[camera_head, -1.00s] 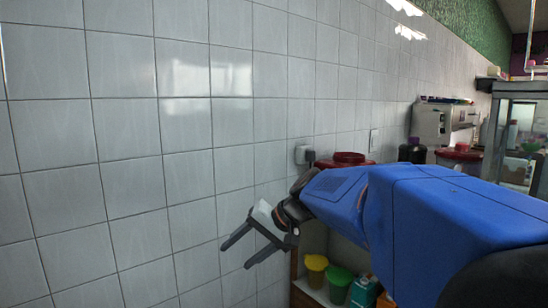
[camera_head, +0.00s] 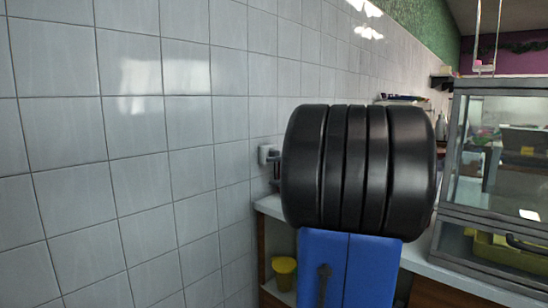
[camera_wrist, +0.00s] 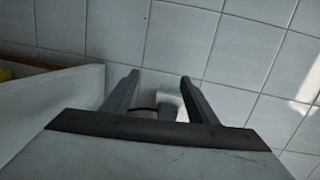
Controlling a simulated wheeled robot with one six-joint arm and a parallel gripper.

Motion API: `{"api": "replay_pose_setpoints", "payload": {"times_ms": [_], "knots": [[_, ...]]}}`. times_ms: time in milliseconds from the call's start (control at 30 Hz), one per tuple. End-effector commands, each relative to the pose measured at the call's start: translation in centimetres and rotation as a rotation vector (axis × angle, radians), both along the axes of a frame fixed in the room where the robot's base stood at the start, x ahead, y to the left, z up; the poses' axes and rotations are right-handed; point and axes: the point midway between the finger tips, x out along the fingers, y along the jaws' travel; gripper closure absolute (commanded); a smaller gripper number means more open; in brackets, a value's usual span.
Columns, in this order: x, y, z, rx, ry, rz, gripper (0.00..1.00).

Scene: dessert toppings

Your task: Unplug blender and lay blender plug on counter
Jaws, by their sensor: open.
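A white wall outlet (camera_head: 266,153) is on the tiled wall, left of my arm, in the head view. It also shows between my fingers in the wrist view (camera_wrist: 169,97). A dark plug (camera_wrist: 168,113) sits at the outlet, with a thin black cord running left from it. My gripper (camera_wrist: 160,77) is open and empty; its two fingers lie either side of the outlet and plug in the picture. I cannot tell whether they touch the plug. In the head view my arm hides most of the gripper. The white counter (camera_head: 268,206) runs along the wall. No blender is clearly visible.
A yellow cup (camera_head: 284,272) stands on a shelf below the counter. A glass display case (camera_head: 500,150) stands at the right. The tiled wall (camera_head: 130,150) is close and bare at the left. My arm blocks the middle of the head view.

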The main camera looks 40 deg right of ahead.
Motion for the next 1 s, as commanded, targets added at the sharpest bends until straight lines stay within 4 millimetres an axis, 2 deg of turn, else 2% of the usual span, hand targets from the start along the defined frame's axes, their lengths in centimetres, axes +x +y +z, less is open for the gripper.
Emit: {"api": "replay_pose_setpoints", "payload": {"times_ms": [33, 100, 200, 333, 500, 800, 1000], "knots": [[-0.3, -1.7, 0.4, 0.009, -0.021, -0.026, 0.47], [-0.7, -3.6, 1.0, 0.021, -0.052, -0.055, 0.47], [-1.2, -5.6, 1.7, 0.031, -0.086, -0.089, 0.47], [-1.7, -7.3, 2.2, 0.04, -0.113, -0.115, 0.47], [-1.9, -7.9, 2.5, 0.042, -0.125, -0.125, 0.47], [-1.9, -7.9, 2.5, 0.042, -0.124, -0.125, 0.47], [-0.9, -7.8, 2.5, 0.042, -0.124, -0.123, 0.47]]}}
